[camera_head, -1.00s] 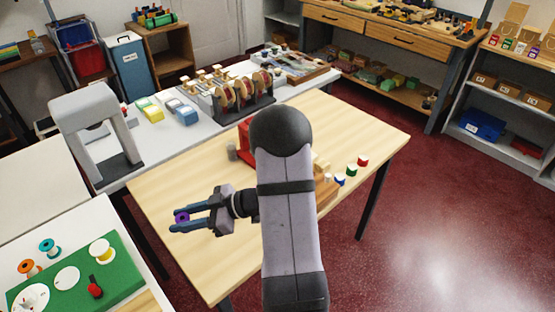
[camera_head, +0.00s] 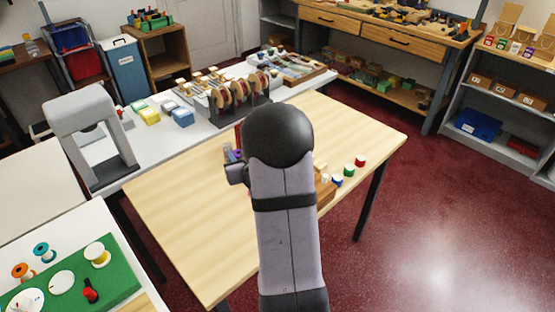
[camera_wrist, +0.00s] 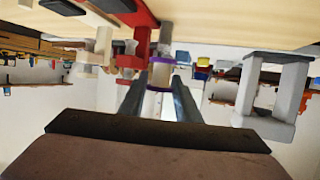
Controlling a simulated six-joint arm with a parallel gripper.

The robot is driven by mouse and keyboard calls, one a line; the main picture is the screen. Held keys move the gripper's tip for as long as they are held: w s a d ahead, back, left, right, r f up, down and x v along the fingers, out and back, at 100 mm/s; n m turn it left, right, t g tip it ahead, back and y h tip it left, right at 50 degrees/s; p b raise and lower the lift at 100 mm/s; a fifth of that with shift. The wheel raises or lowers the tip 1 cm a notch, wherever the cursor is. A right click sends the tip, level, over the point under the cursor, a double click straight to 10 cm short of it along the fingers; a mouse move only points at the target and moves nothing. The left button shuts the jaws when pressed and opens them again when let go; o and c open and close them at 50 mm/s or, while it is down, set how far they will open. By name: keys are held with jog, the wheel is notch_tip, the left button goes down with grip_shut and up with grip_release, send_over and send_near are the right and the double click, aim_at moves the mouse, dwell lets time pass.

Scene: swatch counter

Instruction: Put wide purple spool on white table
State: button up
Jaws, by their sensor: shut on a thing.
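The wide purple spool (camera_wrist: 162,74) shows in the wrist view as a pale-rimmed cylinder with a purple band, between the two fingers of my gripper (camera_wrist: 160,90). My gripper is shut on it. In the head view, my gripper (camera_head: 233,158) is mostly hidden behind my arm, with a small bit of purple (camera_head: 238,154) showing, over the far side of the wooden table (camera_head: 190,220). A long white table (camera_head: 145,140) stands behind the wooden one. It bears a grey arch-shaped stand, coloured blocks and a rack of reels.
A red stand (camera_wrist: 142,32) is close beside the spool in the wrist view. The grey arch (camera_head: 90,135) stands left on the white table. Small coloured spools (camera_head: 348,170) are right of my arm. A green mat (camera_head: 115,280) with spools lies at lower left.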

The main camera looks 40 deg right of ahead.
jog(key=shift+s+d+f, duration=0.15)
jog(key=shift+s+f, duration=0.1)
jog(key=shift+f, duration=3.1)
jog(key=shift+f, duration=0.1)
jog(key=shift+f+p, duration=0.45)
jog(key=shift+f, duration=1.55)
jog(key=shift+f, duration=0.1)
jog(key=o, duration=1.1)
jog(key=shift+o, duration=0.2)
